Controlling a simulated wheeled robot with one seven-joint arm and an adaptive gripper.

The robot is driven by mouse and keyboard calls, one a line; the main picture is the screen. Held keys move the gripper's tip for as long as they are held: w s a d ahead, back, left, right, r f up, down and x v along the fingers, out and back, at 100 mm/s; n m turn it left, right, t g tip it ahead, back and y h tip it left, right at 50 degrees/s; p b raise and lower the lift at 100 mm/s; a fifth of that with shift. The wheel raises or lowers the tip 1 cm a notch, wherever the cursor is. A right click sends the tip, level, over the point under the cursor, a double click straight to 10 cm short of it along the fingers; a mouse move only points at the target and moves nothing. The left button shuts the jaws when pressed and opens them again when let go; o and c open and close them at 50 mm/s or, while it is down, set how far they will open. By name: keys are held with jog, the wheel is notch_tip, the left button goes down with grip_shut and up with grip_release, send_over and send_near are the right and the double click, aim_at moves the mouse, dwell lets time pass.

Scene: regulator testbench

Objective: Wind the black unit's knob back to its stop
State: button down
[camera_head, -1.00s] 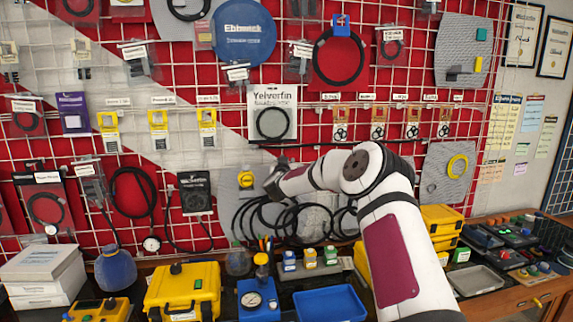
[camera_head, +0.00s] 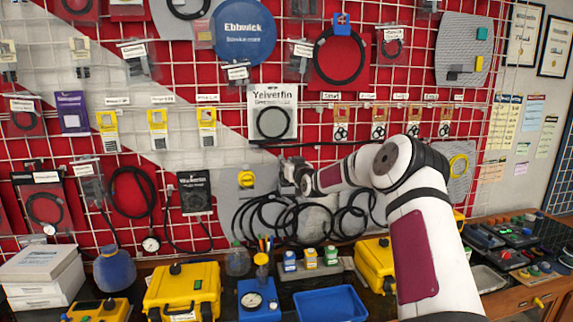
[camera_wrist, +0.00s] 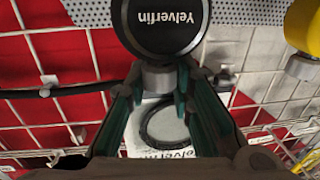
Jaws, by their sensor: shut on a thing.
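In the wrist view, the black unit (camera_wrist: 166,20) is a round black body at the top with an upside-down "Yelverfin" label. Its small grey knob (camera_wrist: 157,77) projects below the body toward my gripper (camera_wrist: 160,84). The green-lined fingers stand on either side of the knob and are shut on it. In the head view, my gripper (camera_head: 291,170) is at the grid wall, beside the grey board. The black unit and knob cannot be made out there behind my wrist. The knob's turn position cannot be read.
A yellow unit (camera_wrist: 304,27) is close to the right in the wrist view. It also shows on the grey board (camera_head: 246,179). Black cable coils (camera_head: 290,215) hang below my gripper. A blue tray (camera_head: 330,304) and yellow cases (camera_head: 182,290) stand on the bench below.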

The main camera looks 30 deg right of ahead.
jog(key=shift+f+n+y, duration=0.1)
jog(key=shift+n+y, duration=0.3)
jog(key=shift+y, duration=0.3)
jog(key=c, duration=1.4)
grip_release()
jog(key=shift+o, duration=0.2)
jog(key=s, duration=1.2)
jog(key=shift+a, duration=0.45)
